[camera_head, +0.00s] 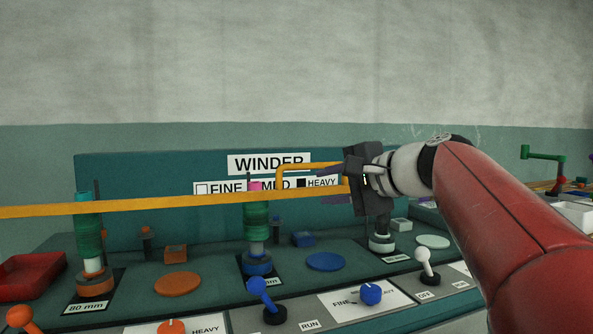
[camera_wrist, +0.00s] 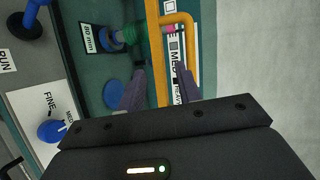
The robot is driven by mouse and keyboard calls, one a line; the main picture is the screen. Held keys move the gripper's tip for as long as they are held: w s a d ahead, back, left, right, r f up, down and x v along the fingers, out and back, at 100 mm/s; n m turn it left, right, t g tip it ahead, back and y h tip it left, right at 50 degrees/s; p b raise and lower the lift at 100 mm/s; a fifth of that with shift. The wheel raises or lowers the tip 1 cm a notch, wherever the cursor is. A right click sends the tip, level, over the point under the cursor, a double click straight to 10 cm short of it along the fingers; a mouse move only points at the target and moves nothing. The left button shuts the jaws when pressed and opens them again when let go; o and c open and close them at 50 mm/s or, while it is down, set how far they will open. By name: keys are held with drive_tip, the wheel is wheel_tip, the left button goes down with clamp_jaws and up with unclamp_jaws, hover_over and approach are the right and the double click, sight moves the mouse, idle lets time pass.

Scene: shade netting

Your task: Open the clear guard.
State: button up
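The guard's orange-yellow front bar (camera_head: 150,207) runs across the front of the winder. An orange handle (camera_head: 300,167) stands off it near the middle. The clear sheet itself is hard to make out. My gripper (camera_head: 325,187) is at the handle's right part, its two dark fingers apart, one above the bar and one below. In the wrist view my gripper (camera_wrist: 158,80) has its fingers on either side of the bar (camera_wrist: 153,40), with the handle (camera_wrist: 178,16) by the right finger. I cannot tell whether a finger touches the handle.
Behind the bar stand spools, a green one (camera_head: 88,235) at left and another (camera_head: 256,222) mid-panel. Blue and white levers (camera_head: 424,258) rise from the front console. A red tray (camera_head: 30,275) lies far left. Space above the bar is clear to the wall.

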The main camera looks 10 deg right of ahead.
sight(316, 166)
drive_tip(key=r, duration=0.1)
drive_tip(key=w+r, duration=0.1)
drive_tip(key=d+r+t, duration=0.1)
drive_tip(key=shift+w+d+r+m, duration=0.1)
drive_tip(key=shift+w+m, duration=0.2)
drive_tip(key=shift+m, duration=0.1)
drive_tip(key=shift+w+r+y, duration=0.15)
drive_tip(key=shift+w+y, duration=0.15)
drive_tip(key=x, duration=0.7)
drive_tip(key=shift+p, duration=0.3)
clamp_jaws()
